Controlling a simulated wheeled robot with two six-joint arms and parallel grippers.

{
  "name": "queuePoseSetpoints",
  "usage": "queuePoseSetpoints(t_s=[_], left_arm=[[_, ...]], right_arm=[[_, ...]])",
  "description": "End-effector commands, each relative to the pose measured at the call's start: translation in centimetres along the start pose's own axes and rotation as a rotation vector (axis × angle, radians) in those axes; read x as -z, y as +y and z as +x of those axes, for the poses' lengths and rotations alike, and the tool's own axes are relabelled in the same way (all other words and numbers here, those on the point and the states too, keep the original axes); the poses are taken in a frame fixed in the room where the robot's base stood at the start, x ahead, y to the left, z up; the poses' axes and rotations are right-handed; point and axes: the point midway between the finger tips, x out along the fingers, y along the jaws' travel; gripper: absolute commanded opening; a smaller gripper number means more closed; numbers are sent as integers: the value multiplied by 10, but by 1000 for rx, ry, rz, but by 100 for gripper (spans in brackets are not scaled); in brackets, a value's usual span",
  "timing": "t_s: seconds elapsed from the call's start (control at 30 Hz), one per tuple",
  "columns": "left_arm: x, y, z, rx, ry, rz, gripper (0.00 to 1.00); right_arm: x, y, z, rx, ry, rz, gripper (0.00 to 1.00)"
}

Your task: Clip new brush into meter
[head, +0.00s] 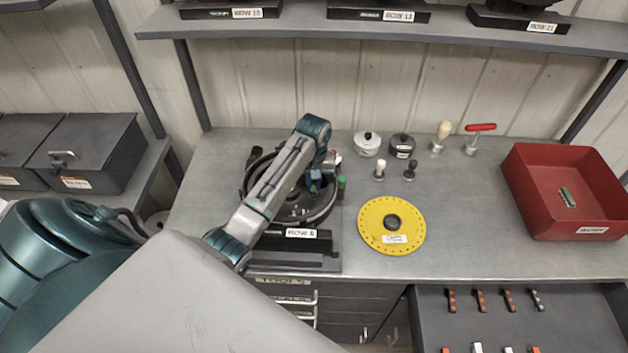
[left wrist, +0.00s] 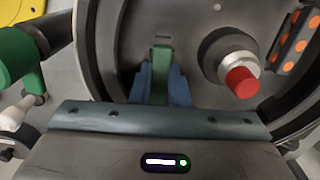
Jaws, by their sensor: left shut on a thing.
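The seed meter (head: 292,208) is a round dark housing on a black stand on the bench. My left gripper (head: 315,185) reaches down over the right part of its open face. In the left wrist view my gripper (left wrist: 160,90) has its blue fingers shut on a narrow green piece (left wrist: 162,58), which looks like the brush. The piece is inside the meter's rim; I cannot tell whether it is seated. A red-tipped knob (left wrist: 240,80) stands right of the fingers, and a green handle (left wrist: 18,65) is at the left. My right gripper is not in view.
A yellow seed disc (head: 375,240) lies right of the meter. Small knobs, caps and a red-handled tool (head: 480,127) stand behind. A red bin (head: 530,222) at the right holds a small greenish piece (head: 567,197). An open drawer (head: 580,325) with several small parts is below.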

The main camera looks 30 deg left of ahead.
Motion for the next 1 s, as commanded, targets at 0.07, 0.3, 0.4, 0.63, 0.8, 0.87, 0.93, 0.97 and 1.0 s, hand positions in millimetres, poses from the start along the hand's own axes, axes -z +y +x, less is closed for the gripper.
queuePoseSetpoints(t_s=[0.07,0.3,0.4,0.63,0.8,0.87,0.93,0.97,1.0], left_arm=[[0,0,1,0,-1,0,0],[0,0,1,0,-1,0,0],[0,0,1,0,-1,0,21],[0,0,1,0,0,0,41],[0,0,1,0,0,0,37],[0,0,1,0,0,0,37],[0,0,1,0,0,0,37],[0,0,1,0,0,0,37],[0,0,1,0,0,0,37]], right_arm=[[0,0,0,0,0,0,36],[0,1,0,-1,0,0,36],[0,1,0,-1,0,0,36],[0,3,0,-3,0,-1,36],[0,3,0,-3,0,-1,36],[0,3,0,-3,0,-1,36],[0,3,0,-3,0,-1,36],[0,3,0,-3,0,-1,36],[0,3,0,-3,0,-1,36]])
